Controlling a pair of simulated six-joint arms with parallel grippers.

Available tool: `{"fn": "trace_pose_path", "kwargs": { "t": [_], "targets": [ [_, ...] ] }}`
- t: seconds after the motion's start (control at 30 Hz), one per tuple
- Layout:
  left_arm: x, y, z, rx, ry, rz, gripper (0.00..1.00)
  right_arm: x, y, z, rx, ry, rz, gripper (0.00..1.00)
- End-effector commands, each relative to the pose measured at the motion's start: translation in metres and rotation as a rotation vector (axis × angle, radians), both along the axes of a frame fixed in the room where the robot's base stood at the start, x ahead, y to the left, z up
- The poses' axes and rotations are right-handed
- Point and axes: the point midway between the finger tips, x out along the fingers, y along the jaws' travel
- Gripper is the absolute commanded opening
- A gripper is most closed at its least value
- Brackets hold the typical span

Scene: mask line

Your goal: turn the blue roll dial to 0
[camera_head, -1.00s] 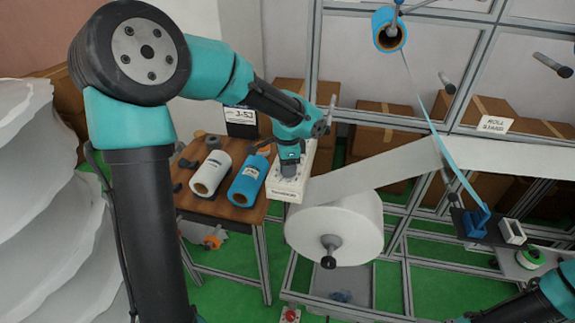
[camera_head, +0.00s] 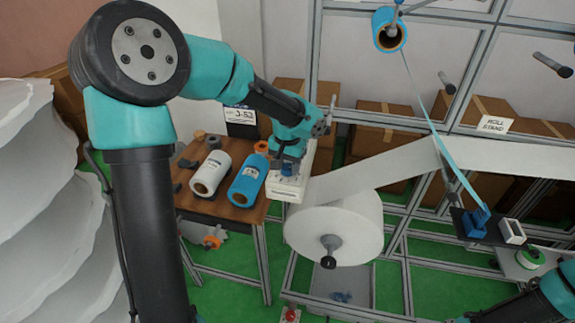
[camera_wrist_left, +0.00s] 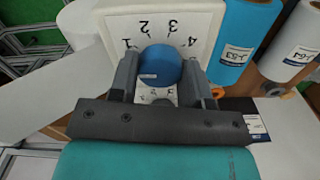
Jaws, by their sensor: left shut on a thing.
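The blue roll dial (camera_wrist_left: 160,65) is on the face of a white box, with the digits 1, 2, 3 and 4 readable around its far side. Digits on the near side are too small to read, and I cannot tell which digit the dial is set to. My left gripper (camera_wrist_left: 155,80) is shut on the dial, one finger on each side. In the head view the left gripper (camera_head: 288,168) is over the white box (camera_head: 286,192), with a bit of blue between its fingers.
A white roll (camera_head: 210,174) and a blue roll (camera_head: 248,181) lie on the wooden table (camera_head: 222,208) beside the box. A large white roll (camera_head: 340,225) feeds a web to the right. The metal frame stands behind.

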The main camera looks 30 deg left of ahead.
Motion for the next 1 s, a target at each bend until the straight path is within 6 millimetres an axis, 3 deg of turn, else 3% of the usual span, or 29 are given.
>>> {"fn": "trace_pose_path", "kwargs": {
  "t": [0.4,0.9,0.93,1.0],
  "targets": [
    [0.0003,0.0001,0.0006,0.0,-0.002,0.216,0.2,0.0,0.0,0.0,0.0,0.0,0.0,0.43],
    [0.0003,0.0001,0.0006,0.0,-0.002,0.24,0.2,0.0,0.0,0.0,0.0,0.0,0.0,0.43],
    [0.0003,0.0001,0.0006,0.0,-0.002,0.24,0.47,0.0,0.0,0.0,0.0,0.0,0.0,0.43],
    [0.0003,0.0001,0.0006,0.0,-0.001,0.24,0.53,0.0,0.0,0.0,0.0,0.0,0.0,0.43]
  ]
}}
